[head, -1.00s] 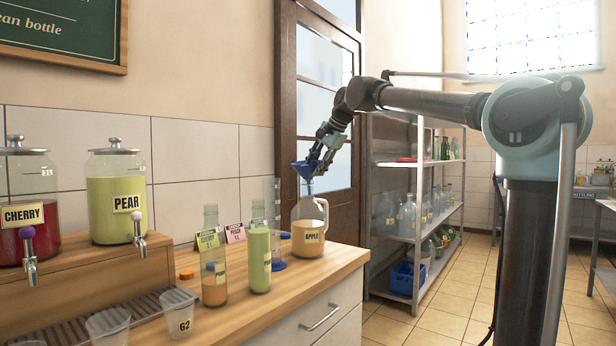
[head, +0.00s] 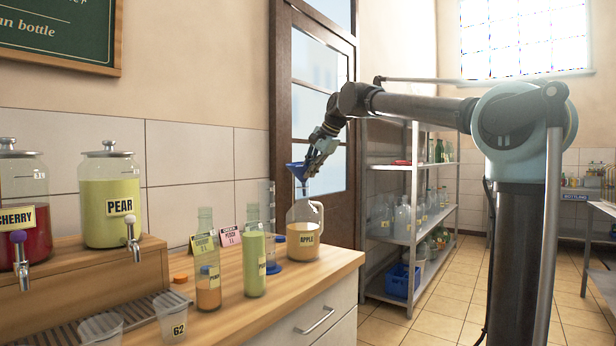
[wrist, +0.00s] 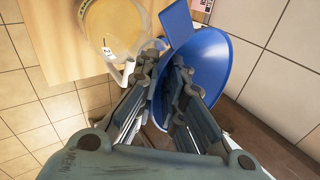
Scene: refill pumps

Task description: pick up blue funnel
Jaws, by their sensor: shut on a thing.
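The blue funnel (head: 298,170) is in my gripper (head: 314,162), held above the counter. In the wrist view the wide blue bowl of the funnel (wrist: 205,65) fills the upper middle, and my gripper's fingers (wrist: 168,92) are shut on its rim. In the head view the funnel's spout points down, close to the mouth of the glass jug labelled APPLE (head: 304,236). I cannot tell whether the spout tip is inside the jug's mouth or apart from it.
Two bottles, one with green liquid (head: 255,262) and one with orange (head: 208,280), stand left of the jug on the wooden counter (head: 255,308). Dispensers with pear (head: 110,205) and cherry drink stand further left. A metal shelf (head: 412,240) stands right of the counter.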

